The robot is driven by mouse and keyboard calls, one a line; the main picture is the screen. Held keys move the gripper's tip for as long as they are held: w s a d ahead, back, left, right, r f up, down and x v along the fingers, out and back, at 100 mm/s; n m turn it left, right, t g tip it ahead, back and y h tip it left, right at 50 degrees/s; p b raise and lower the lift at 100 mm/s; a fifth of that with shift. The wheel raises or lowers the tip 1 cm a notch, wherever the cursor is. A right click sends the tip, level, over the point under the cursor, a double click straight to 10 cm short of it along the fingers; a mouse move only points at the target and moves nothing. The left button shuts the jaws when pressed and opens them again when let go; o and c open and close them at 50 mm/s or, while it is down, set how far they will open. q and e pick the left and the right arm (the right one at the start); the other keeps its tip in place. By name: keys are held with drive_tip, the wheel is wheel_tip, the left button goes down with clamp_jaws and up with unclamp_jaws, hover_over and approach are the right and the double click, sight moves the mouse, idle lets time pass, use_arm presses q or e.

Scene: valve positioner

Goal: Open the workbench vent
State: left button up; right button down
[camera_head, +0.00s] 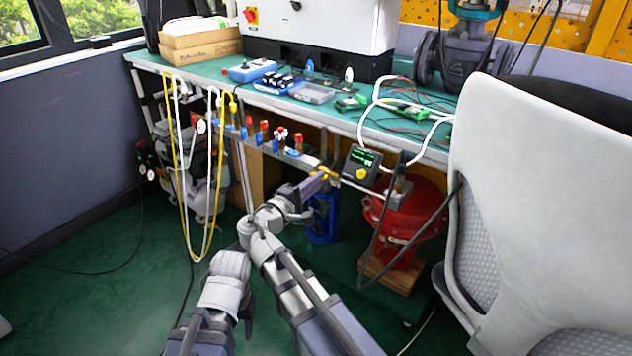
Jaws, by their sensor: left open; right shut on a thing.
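A rail (300,157) with several small red and blue valves runs under the front edge of the green-topped workbench (205,68). At its right end is a small yellow handle (328,173), which looks like the vent handle. My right gripper (320,178) reaches up from below and is shut on this yellow handle, whose middle is partly hidden by the fingers. I cannot tell the handle's exact angle. My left arm shows at the lower left, below the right wrist. I cannot make out its gripper.
A box with a green display (362,165) sits just right of the handle. A red actuator (409,222) stands below it, and a blue cylinder (322,220) is behind my gripper. Yellow and white hoses hang at left. A white chair (545,190) blocks the right.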

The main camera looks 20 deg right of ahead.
use_arm(q)
drive_tip(key=shift+f, duration=0.1)
use_arm(e)
drive_tip(key=shift+f+m, duration=0.15)
drive_tip(key=shift+m, duration=0.75)
drive_tip(key=c, duration=0.9)
unclamp_jaws()
